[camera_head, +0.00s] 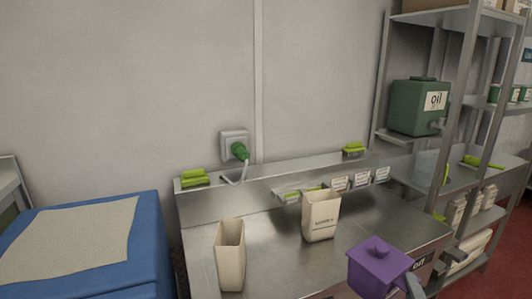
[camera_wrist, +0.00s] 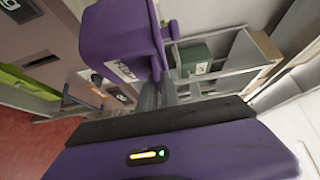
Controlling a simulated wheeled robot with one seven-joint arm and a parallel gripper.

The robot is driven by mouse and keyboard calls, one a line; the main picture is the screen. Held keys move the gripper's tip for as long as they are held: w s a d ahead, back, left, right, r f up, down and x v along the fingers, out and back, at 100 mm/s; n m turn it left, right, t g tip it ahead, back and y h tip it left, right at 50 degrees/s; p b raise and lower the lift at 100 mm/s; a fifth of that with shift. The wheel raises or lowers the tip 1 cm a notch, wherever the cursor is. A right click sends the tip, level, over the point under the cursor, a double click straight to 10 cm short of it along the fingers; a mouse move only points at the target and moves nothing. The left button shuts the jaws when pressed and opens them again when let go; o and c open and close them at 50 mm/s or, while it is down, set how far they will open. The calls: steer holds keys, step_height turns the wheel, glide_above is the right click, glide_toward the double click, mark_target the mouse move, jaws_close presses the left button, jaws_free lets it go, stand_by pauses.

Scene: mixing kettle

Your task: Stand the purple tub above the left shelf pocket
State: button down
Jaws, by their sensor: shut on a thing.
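The purple tub (camera_head: 380,266), with a lid and knob, is at the lower right of the head view, in front of the steel table. My gripper (camera_head: 411,284) is at its right side and shut on it, holding it roughly upright. In the wrist view the tub (camera_wrist: 118,35) fills the upper middle, with part of a label showing. The gripper fingers (camera_wrist: 160,88) there meet its near side. A long steel wall shelf (camera_head: 260,186) runs behind the table, with small pockets and label cards (camera_head: 361,180) on its front. I cannot tell which pocket is the left one.
Two beige containers stand on the steel table, one at the left (camera_head: 230,254) and one at the middle (camera_head: 321,215). A metal rack with a green oil canister (camera_head: 419,106) stands at the right. Green brushes (camera_head: 194,177) lie on the wall shelf.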

steer(key=s+a+f+n+y, duration=0.1)
steer(key=s+a+f+y, duration=0.1)
steer(key=s+a+f, duration=0.5)
steer(key=s+a+f+n+y, duration=0.1)
steer(key=s+a+f, duration=0.5)
steer(key=f, duration=0.9)
steer(key=shift+s+a+f+n+t+y, duration=0.3)
steer(key=shift+s+a+f+n+y, duration=0.1)
steer(key=shift+a+y, duration=0.3)
steer(key=shift+w+d, duration=0.1)
steer(key=shift+d, duration=0.1)
